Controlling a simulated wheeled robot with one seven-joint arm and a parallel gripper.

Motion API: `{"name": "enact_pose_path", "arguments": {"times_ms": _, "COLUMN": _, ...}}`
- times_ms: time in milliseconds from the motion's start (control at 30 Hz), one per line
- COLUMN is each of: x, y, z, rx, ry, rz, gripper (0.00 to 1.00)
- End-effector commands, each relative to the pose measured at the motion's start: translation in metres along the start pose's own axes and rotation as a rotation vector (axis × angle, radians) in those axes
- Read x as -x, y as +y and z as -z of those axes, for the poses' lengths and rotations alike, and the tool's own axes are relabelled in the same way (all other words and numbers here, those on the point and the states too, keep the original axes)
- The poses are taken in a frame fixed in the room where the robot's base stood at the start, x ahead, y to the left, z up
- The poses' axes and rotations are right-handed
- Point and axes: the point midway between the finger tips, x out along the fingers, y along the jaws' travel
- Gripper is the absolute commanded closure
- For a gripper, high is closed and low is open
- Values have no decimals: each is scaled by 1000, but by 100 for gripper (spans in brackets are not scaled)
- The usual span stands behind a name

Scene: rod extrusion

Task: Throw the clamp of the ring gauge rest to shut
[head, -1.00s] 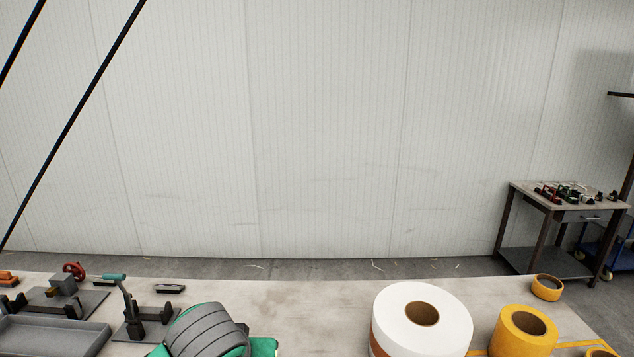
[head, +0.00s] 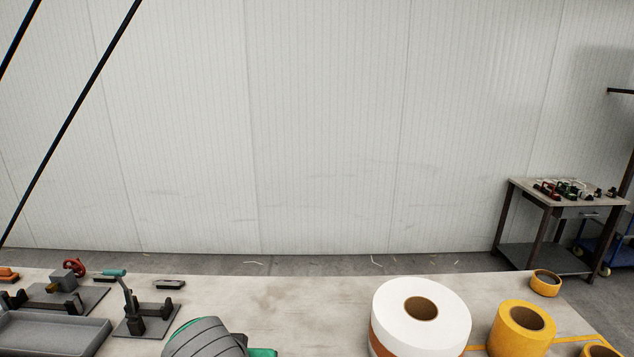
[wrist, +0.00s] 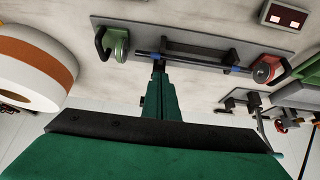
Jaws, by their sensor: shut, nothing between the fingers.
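A small dark stand with a teal-handled lever clamp (head: 122,290) stands at the left of the bench. Its lever is raised, nearly upright, and its teal grip points left at the top. I take it as the clamp of the ring gauge rest. It seems to show at the right of the wrist view (wrist: 254,108), partly beside a grey tray. My gripper (wrist: 159,66) is shut and empty in the wrist view, apart from the clamp. It is over or near a grey plate (wrist: 200,38) that carries a rod, a green gauge and a red round piece.
A grey tray (head: 50,335) lies left of the clamp, with a red-wheeled fixture (head: 72,280) behind it. A white roll (head: 420,315) and a yellow roll (head: 522,328) stand to the right. A side table (head: 565,200) stands far right.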

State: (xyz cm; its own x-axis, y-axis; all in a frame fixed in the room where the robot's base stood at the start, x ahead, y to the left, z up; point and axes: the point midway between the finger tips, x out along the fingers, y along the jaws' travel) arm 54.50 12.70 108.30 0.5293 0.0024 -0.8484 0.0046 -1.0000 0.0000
Motion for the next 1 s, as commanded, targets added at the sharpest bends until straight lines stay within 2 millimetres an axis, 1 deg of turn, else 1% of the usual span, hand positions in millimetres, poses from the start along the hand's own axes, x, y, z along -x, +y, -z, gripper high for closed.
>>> {"name": "enact_pose_path", "arguments": {"times_ms": 700, "x": -5, "y": 0, "z": -21, "rx": 0, "ry": 1, "rz": -1, "gripper": 100}}
{"name": "enact_pose_path", "arguments": {"times_ms": 1000, "x": -6, "y": 0, "z": -23, "rx": 0, "ry": 1, "rz": -1, "gripper": 100}}
